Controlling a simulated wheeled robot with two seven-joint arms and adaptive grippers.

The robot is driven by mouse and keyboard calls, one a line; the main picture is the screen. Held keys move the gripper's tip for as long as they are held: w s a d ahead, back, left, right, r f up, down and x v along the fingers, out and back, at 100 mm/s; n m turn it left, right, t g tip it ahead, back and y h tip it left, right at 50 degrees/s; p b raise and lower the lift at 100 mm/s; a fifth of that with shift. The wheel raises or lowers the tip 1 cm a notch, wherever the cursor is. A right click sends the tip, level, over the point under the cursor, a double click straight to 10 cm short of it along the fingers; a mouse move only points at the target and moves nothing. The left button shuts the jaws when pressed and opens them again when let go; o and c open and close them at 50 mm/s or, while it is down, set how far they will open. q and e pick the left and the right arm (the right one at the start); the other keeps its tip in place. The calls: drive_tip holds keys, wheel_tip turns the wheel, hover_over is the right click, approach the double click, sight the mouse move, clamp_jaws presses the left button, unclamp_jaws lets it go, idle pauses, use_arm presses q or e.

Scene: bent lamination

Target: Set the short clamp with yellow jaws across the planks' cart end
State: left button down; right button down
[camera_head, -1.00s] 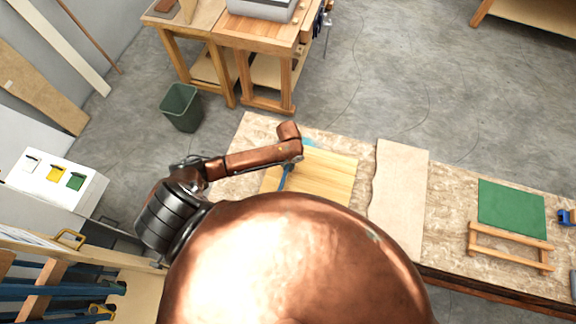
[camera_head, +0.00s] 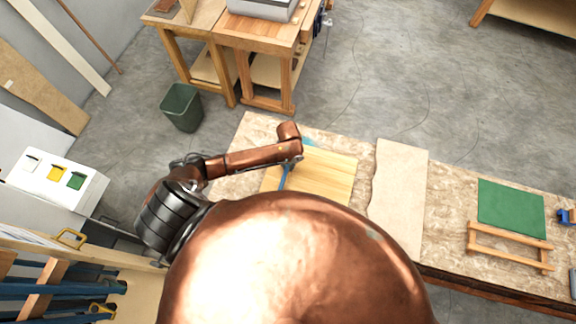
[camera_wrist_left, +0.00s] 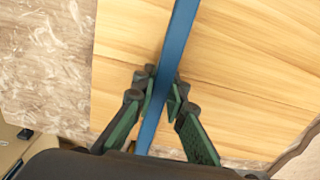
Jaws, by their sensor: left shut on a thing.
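My left gripper (camera_wrist_left: 158,98) is shut on the blue bar of a clamp (camera_wrist_left: 180,35) in the left wrist view. The bar runs across the light wooden planks (camera_wrist_left: 235,60) from top to bottom of that view; its jaws are not visible there. In the head view a short piece of the blue clamp (camera_head: 284,177) shows beside my left wrist, over the planks (camera_head: 327,175) on the workbench. My left fingers are hidden there behind the copper arm. I cannot tell whether the bar touches the planks. My right gripper is not in view.
The chipboard workbench (camera_head: 450,215) carries a pale wavy-edged board (camera_head: 398,190), a green mat (camera_head: 511,207) and a wooden frame (camera_head: 510,245) to the right. Blue clamps with yellow parts hang on a rack (camera_head: 40,275) at lower left. A green bin (camera_head: 181,107) stands on the floor.

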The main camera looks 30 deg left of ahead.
use_arm(q)
drive_tip(key=c, duration=1.9)
unclamp_jaws()
wheel_tip(320, 180, up, 12)
drive_tip(key=shift+w+f, duration=0.1)
drive_tip(key=shift+w, duration=0.05)
drive_tip(key=shift+r+p, duration=1.85)
drive_tip(key=shift+r, duration=1.2)
